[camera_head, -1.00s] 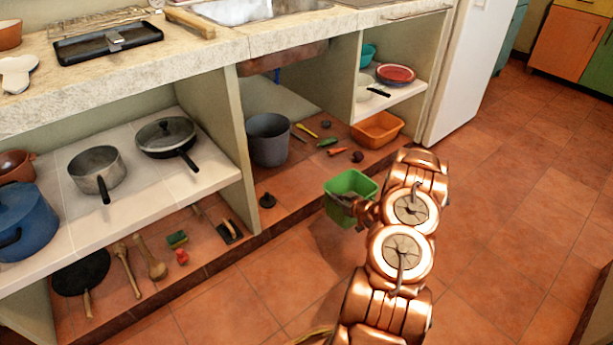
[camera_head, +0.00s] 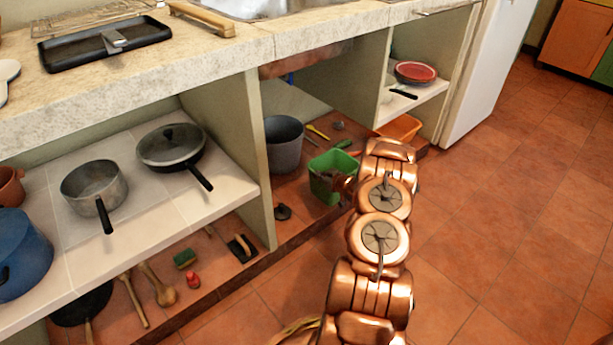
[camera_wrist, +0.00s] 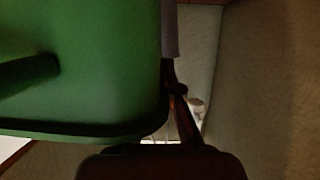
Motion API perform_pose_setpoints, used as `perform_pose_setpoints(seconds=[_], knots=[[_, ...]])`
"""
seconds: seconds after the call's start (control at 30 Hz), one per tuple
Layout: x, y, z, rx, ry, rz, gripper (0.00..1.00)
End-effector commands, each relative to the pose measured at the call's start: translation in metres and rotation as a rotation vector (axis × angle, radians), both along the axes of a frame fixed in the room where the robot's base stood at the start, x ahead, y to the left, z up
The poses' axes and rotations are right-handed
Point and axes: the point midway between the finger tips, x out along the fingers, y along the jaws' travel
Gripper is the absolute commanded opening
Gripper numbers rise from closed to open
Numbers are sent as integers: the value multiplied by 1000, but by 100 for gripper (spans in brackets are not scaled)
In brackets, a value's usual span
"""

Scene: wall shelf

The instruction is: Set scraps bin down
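The scraps bin is a green open-topped bin (camera_head: 326,187) in the head view, in front of the open lower shelf bay. My gripper (camera_head: 347,188) is at its right side and appears shut on it; my arm hides part of the fingers. The bin looks upright, with something dark inside. I cannot tell whether its base touches the shelf floor. In the wrist view the bin (camera_wrist: 90,70) fills the upper left, close to the camera, and a dark finger (camera_wrist: 179,100) shows beside it.
On the tiled lower shelf floor, a grey bucket (camera_head: 284,145) stands behind and left of the bin. A black stopper-like object (camera_head: 283,212) lies to the left. Several vegetables and an orange tub (camera_head: 401,127) are behind and right. A divider panel (camera_head: 240,160) stands at the left.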

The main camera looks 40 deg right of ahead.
Motion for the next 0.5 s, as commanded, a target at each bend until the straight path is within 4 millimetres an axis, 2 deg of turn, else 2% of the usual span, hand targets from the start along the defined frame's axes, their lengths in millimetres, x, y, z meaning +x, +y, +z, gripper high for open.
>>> perform_pose_setpoints(seconds=[0.03,0.3,0.5], knots=[[10,-3,-3,-3,-3,1,0],[57,-12,-6,-4,-4,3,0],[74,-15,-7,-1,-1,3,0]])
